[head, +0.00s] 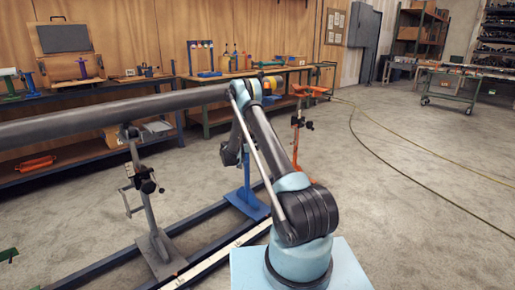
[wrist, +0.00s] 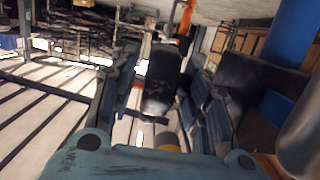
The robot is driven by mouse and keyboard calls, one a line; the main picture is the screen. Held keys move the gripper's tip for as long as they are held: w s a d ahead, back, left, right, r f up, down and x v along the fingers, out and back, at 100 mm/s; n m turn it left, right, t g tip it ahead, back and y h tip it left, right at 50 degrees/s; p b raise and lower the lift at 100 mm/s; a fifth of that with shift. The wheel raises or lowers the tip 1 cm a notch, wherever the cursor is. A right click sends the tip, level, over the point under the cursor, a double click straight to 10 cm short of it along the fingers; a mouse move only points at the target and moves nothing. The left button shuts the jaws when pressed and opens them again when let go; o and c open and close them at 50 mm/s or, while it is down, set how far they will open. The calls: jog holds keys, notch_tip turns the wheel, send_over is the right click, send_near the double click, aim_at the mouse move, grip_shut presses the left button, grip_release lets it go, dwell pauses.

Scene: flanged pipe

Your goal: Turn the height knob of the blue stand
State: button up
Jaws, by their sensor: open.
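The blue stand (head: 247,196) is partly behind my arm in the head view; its base plate and lower post show. In the wrist view its blue post (wrist: 294,32) is at the upper right, with a black block (wrist: 248,74) beside it. A dark knob-like piece (wrist: 163,78) lies between the fingers of my gripper (wrist: 160,88). It appears to be the stand's height knob. My gripper is open, one finger on each side of that piece; I cannot tell whether either touches it. In the head view my arm hides the knob area.
A long dark pipe (head: 110,115) runs above the stands. A grey stand (head: 148,205) is at left and an orange stand (head: 297,135) at right. Floor rails (head: 205,212) run beneath. Workbenches line the back wall; open floor (head: 420,200) lies to the right.

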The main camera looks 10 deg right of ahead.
jog(key=v, duration=1.2)
jog(key=shift+d+r, duration=0.1)
jog(key=s+d+r+n+g+y, duration=0.1)
jog(key=s+d+r, duration=0.3)
jog(key=r, duration=0.3)
jog(key=s+d+r+n+g+y, duration=0.1)
jog(key=s+d+r+g, duration=0.1)
jog(key=s+d+r, duration=0.4)
jog(key=s+d+r+n+g+y, duration=0.15)
jog(key=s+r, duration=0.25)
jog(key=s, duration=0.4)
jog(key=s+d+r+n+g+y, duration=0.15)
jog(key=s+r, duration=0.25)
jog(key=s, duration=0.4)
jog(key=s+d+n+y, duration=0.2)
jog(key=s+n+y, duration=0.15)
jog(key=s, duration=1.85)
jog(key=s+a+f+n+y, duration=0.1)
jog(key=s+f, duration=0.3)
jog(key=s, duration=0.4)
jog(key=s+a+f+n+g+y, duration=0.1)
jog(key=s+a+f+y, duration=0.2)
jog(key=s, duration=0.6)
jog(key=shift+a+f, duration=0.4)
jog(key=shift+f, duration=0.3)
